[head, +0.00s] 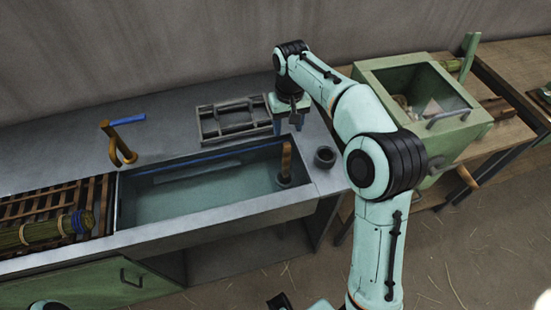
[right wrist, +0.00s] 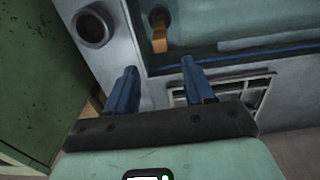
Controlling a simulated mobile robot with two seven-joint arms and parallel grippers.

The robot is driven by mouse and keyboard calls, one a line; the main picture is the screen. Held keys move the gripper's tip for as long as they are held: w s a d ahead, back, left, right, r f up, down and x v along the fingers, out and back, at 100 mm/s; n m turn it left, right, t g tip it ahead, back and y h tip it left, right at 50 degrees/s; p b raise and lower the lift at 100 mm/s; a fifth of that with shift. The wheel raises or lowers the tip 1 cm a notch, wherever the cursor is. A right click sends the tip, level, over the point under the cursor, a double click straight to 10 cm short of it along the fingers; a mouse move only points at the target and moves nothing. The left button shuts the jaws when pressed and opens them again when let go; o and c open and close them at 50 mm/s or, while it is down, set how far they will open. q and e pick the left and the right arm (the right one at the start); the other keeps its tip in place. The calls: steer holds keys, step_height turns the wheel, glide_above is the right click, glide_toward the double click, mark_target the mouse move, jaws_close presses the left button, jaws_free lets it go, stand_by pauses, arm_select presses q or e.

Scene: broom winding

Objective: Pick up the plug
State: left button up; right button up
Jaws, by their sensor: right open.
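The plug (head: 286,158), with a brown wooden handle and a dark round base, stands in the right end of the sink (head: 205,198). Its handle also shows near the top of the right wrist view (right wrist: 159,38), beyond the fingertips. My right gripper (head: 298,122) points down above the counter behind the sink's right end, up and back from the plug. In the right wrist view its two blue fingers (right wrist: 160,72) are apart with nothing between them. My left gripper cannot be made out.
A grey rack (head: 234,119) lies behind the sink. A gold tap (head: 117,145) stands at the left. A green box (head: 410,75) stands on the bench at right. A straw bundle (head: 45,230) lies on slats.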

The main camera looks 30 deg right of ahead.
mark_target(288, 144)
steer(key=f, duration=0.2)
steer(key=f+b, duration=0.1)
steer(key=f, duration=0.4)
steer(key=shift+s, duration=0.35)
steer(key=shift+a+f+b, duration=0.15)
steer(key=shift+f+b, duration=0.4)
steer(key=shift+f, duration=2.5)
arm_select(q)
steer(key=shift+s+f, duration=0.25)
steer(key=shift+f, duration=0.3)
steer(key=shift+s+f, duration=0.25)
steer(key=shift+f, duration=0.3)
arm_select(e)
jaws_close()
